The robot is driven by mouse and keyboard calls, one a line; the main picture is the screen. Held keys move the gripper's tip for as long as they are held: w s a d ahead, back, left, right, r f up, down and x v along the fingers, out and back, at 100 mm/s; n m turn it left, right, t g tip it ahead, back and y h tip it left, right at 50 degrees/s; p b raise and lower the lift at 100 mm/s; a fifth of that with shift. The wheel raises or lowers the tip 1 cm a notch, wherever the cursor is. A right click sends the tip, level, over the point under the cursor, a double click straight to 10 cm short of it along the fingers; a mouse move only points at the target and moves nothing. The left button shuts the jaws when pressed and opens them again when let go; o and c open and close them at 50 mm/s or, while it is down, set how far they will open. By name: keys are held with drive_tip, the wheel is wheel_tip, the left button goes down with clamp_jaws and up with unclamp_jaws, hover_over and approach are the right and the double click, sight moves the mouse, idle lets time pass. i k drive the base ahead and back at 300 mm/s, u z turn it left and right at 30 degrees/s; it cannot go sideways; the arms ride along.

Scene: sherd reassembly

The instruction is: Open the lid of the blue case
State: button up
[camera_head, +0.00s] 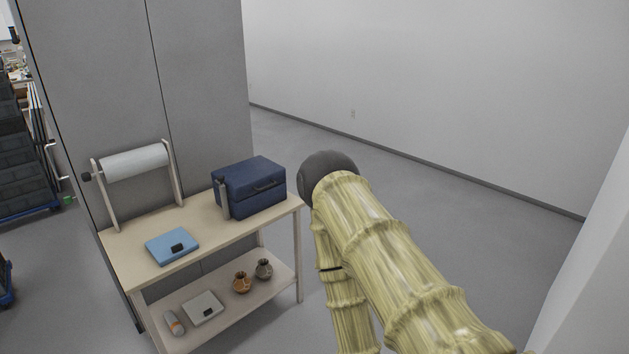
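The dark blue case (262,200) stands on the right part of the wooden table top. Its lid (247,173) looks shut, with a seam below it. A dark handle shows on the side facing right, and a small grey upright piece sits at its left front corner; I cannot tell what that piece is. My arm, in a yellowish sleeve, rises at the right and bends down again at a dark round joint. My gripper is not in view. The arm appears to the right of the case and apart from it.
The table (122,243) also bears a paper roll on a stand (135,163) and a flat light blue device (171,246). Its lower shelf holds a brown pot (241,283), a grey pot (264,270) and a grey device (203,308). A grey cabinet (205,80) stands behind.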

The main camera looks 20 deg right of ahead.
sight(245, 179)
drive_tip(key=z, duration=0.25)
drive_tip(key=i, duration=1.25)
drive_tip(key=u, duration=0.3)
